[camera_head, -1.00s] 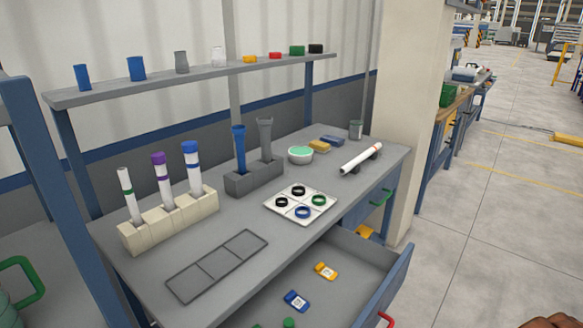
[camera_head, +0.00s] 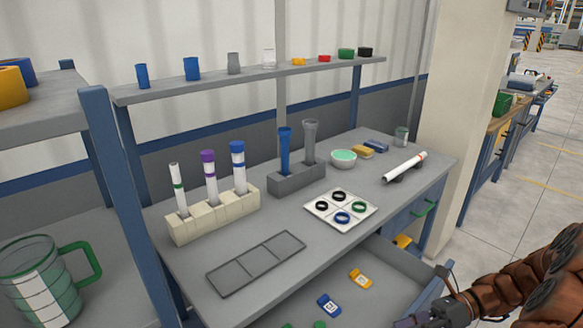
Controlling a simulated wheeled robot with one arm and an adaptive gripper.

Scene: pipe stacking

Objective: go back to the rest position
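My gripper (camera_head: 425,314) is at the bottom right edge of the head view, at the end of my brown arm. It is over or beside the open drawer (camera_head: 395,268) at the workbench's front. Part of it is cut off by the frame, and its finger opening is too small to make out. I see nothing clearly held in it. The cream rack (camera_head: 213,224) holds three white tubes with green, purple and blue bands or caps. The grey block (camera_head: 298,181) holds a blue pipe (camera_head: 285,150) and a grey pipe (camera_head: 310,141).
A white tray (camera_head: 341,221) with several rings and an empty grey three-part frame (camera_head: 256,262) lie on the bench. A white pipe (camera_head: 405,166) rests at right. A shelf (camera_head: 250,80) holds several small parts. A striped jug (camera_head: 42,285) stands left. Floor is clear at right.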

